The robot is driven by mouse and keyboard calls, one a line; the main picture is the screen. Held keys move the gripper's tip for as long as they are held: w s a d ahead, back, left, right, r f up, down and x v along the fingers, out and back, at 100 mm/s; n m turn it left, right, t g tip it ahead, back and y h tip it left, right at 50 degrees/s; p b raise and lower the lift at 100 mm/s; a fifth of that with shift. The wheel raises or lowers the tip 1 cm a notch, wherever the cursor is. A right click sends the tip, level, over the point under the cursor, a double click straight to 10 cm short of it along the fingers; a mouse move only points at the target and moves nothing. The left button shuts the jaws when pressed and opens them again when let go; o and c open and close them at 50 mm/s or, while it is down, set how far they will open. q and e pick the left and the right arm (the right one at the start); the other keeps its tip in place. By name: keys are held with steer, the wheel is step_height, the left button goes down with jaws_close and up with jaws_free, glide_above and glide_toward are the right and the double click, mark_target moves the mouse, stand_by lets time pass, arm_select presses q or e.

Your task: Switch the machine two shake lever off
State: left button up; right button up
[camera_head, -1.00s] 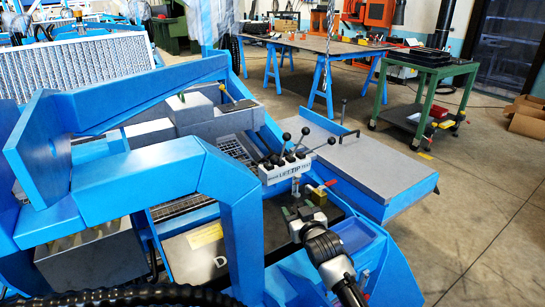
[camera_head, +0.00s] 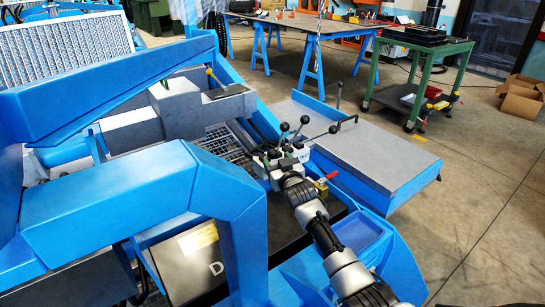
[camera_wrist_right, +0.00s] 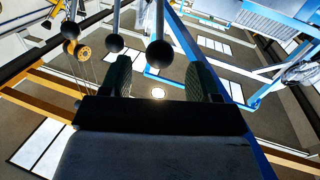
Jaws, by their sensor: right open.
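A white lever block (camera_head: 303,152) with several black-knobbed levers stands on the blue machine frame, its label mostly hidden by my right gripper. Two of its knobs (camera_head: 285,127) (camera_head: 305,119) rise above the gripper, and another (camera_head: 333,129) leans to the right. I cannot tell which lever is the shake lever. My right gripper (camera_head: 275,163) is at the front of the block. In the right wrist view its two fingers (camera_wrist_right: 162,78) are open, with a black lever knob (camera_wrist_right: 159,54) showing between their tips. I cannot tell whether they touch it. My left gripper is not in view.
A blue frame beam (camera_head: 130,190) arches left of my right arm. A grey-topped blue platform (camera_head: 365,155) lies behind. A green trolley (camera_head: 415,75) stands farther back; open floor lies right.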

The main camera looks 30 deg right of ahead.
mark_target(274, 156)
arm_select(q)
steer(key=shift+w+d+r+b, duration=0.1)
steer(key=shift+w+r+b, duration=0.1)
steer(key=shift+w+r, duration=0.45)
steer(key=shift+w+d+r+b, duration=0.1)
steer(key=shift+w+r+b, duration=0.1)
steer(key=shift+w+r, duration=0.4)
arm_select(e)
steer(key=shift+w+d, duration=0.15)
steer(key=shift+w, duration=0.9)
steer(key=shift+w+d, duration=0.1)
steer(key=shift+w, duration=0.95)
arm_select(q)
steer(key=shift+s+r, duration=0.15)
arm_select(e)
jaws_close()
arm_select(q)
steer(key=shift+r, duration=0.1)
arm_select(e)
steer(key=shift+r, duration=0.1)
